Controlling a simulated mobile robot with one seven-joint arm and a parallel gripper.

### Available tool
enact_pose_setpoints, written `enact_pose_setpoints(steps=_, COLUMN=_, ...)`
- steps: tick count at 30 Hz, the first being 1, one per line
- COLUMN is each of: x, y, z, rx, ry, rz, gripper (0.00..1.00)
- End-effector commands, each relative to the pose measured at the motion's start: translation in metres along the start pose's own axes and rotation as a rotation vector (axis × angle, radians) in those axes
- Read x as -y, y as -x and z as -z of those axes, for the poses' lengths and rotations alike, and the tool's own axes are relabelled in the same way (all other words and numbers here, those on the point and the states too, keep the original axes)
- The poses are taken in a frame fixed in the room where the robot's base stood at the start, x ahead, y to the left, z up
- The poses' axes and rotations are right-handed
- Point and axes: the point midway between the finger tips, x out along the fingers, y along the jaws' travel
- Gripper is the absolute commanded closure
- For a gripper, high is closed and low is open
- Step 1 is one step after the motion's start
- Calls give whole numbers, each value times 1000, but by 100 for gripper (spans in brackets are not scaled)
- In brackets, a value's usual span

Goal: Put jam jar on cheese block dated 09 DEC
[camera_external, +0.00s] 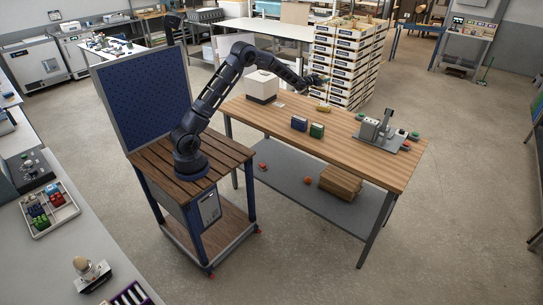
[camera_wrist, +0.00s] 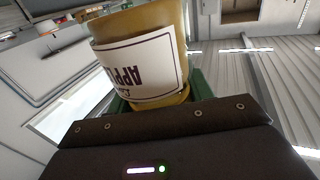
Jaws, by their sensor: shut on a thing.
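In the wrist view, an amber jar (camera_wrist: 170,25) with a white label fills the upper middle. The label's print is upside down and partly legible, starting "APP". My gripper (camera_wrist: 155,98), with green fingers, is shut on the jar. In the external view my gripper (camera_external: 319,80) is raised above the far side of the wooden table, in front of the stacked crates; the jar is too small to make out there. A blue block (camera_external: 299,123) and a green block (camera_external: 317,130) stand side by side on the table. No cheese date is readable.
A small yellow item (camera_external: 323,107) lies behind the two blocks. A white box (camera_external: 262,86) stands at the table's left end. A grey device (camera_external: 376,130) on a plate stands toward the right, with small green and red items nearby. The table's (camera_external: 345,149) front strip is clear.

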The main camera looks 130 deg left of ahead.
Motion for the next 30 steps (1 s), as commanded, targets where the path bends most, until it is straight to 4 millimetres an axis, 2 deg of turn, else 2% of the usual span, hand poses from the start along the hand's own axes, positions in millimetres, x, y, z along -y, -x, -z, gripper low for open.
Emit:
enact_pose_setpoints(steps=1, x=0, y=0, z=14, rx=-4, ry=-1, rz=0, gripper=88)
enact_pose_setpoints(steps=3, x=0, y=0, z=29, rx=-4, ry=0, rz=0, gripper=88)
enact_pose_setpoints(steps=9, x=0, y=0, z=58, rx=-2, ry=0, rz=0, gripper=88)
enact_pose_setpoints(steps=13, x=-2, y=-4, z=68, rx=-2, ry=0, rz=0, gripper=88)
enact_pose_setpoints(steps=18, x=-12, y=-27, z=73, rx=-1, ry=0, rz=-1, gripper=88)
enact_pose_setpoints(steps=23, x=-16, y=-39, z=68, rx=0, ry=1, rz=1, gripper=88)
enact_pose_setpoints(steps=30, x=-16, y=-39, z=23, rx=3, ry=2, rz=1, gripper=88)
